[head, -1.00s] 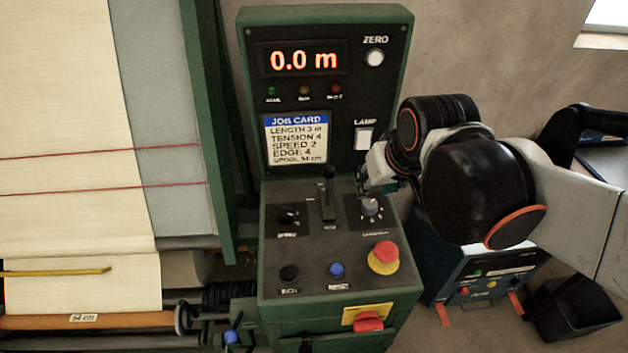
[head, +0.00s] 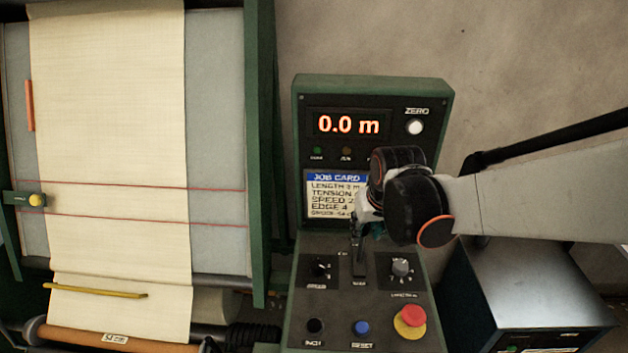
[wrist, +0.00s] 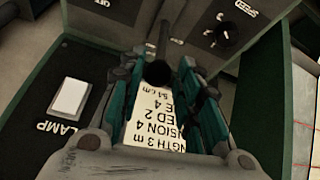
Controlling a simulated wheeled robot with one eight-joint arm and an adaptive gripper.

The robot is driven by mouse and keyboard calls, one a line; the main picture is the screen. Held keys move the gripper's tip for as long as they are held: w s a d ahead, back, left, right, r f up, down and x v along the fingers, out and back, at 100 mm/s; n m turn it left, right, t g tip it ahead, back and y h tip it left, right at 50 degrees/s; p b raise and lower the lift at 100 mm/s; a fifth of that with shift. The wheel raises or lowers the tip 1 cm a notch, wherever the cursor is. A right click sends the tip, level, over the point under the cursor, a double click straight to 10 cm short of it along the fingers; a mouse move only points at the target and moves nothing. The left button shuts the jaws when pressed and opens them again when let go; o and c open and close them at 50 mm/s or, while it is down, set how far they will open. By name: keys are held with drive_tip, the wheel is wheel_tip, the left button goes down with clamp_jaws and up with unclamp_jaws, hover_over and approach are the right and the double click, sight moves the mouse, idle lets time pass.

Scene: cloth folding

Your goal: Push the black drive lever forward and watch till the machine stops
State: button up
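The black drive lever (head: 358,264) stands on the console between two knobs in the head view, its upper part partly hidden by my gripper (head: 362,234). In the wrist view the lever's round black knob (wrist: 157,73) lies between the teal-padded fingers of my gripper (wrist: 161,66). The fingers are apart, with a narrow gap showing beside the knob; I see no firm grip. The display (head: 347,124) reads 0.0 m. Cream cloth (head: 110,130) lies over the machine's grey bed, with two red lines across it.
The job card (head: 325,195) is partly covered by my gripper. The console also has a red stop button (head: 410,319), a blue reset button (head: 361,327), a length knob (head: 400,267) and a speed knob (head: 320,268). A dark box (head: 525,295) stands at right.

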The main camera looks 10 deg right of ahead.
sight(361, 248)
drive_tip(key=b+x, duration=0.2)
drive_tip(key=x, duration=0.8)
drive_tip(key=shift+w+b, duration=0.1)
drive_tip(key=shift+b, duration=0.2)
clamp_jaws()
